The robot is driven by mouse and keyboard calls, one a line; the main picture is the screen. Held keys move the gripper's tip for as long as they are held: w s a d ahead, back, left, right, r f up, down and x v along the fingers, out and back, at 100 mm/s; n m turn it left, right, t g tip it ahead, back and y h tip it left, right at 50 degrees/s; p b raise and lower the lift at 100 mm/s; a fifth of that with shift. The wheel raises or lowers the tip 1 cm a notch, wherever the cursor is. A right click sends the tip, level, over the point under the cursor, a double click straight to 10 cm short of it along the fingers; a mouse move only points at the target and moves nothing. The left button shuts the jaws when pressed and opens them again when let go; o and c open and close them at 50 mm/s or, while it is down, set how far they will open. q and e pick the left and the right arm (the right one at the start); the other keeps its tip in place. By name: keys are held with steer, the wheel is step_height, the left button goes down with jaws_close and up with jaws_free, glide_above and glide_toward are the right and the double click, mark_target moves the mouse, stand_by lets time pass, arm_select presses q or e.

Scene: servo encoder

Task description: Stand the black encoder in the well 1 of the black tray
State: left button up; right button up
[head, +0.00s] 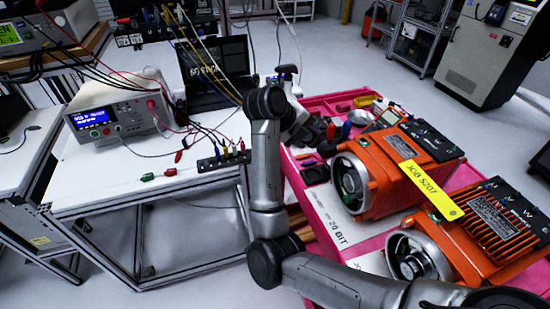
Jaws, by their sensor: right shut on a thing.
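My right arm rises from the bottom right, and its gripper (318,136) is over the left part of the pink cart top. It is shut on a small dark thing that looks like the black encoder; the arm and gripper cover most of it, so its tilt cannot be told. A low black piece that looks like the black tray (314,175) lies just below the gripper. Its wells are too small and covered to tell apart. My left gripper is not in view.
Two orange servo motors (405,165) with open round ends stand on the pink cart (290,178), one with a yellow job tag (431,190). A white card (330,215) lies left of them. Small tools crowd the cart's back. A white bench (110,175) with a power supply stands left.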

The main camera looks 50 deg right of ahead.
steer(key=d+f+m+t+y+b, duration=0.3)
steer(key=d+f+m+y+b, duration=0.2)
steer(key=d+f+m+y, duration=0.1)
step_height(320, 180, down, 2)
steer(key=shift+s+d+f+m+y, duration=0.15)
steer(key=shift+s+m+y, duration=0.15)
steer(key=shift+m+y, duration=0.5)
steer(key=shift+f, duration=0.15)
steer(key=shift+f+b, duration=1.1)
steer(key=shift+f, duration=0.6)
steer(key=shift+f+b, duration=0.85)
steer(key=shift+f, duration=0.55)
steer(key=shift+f, duration=0.1)
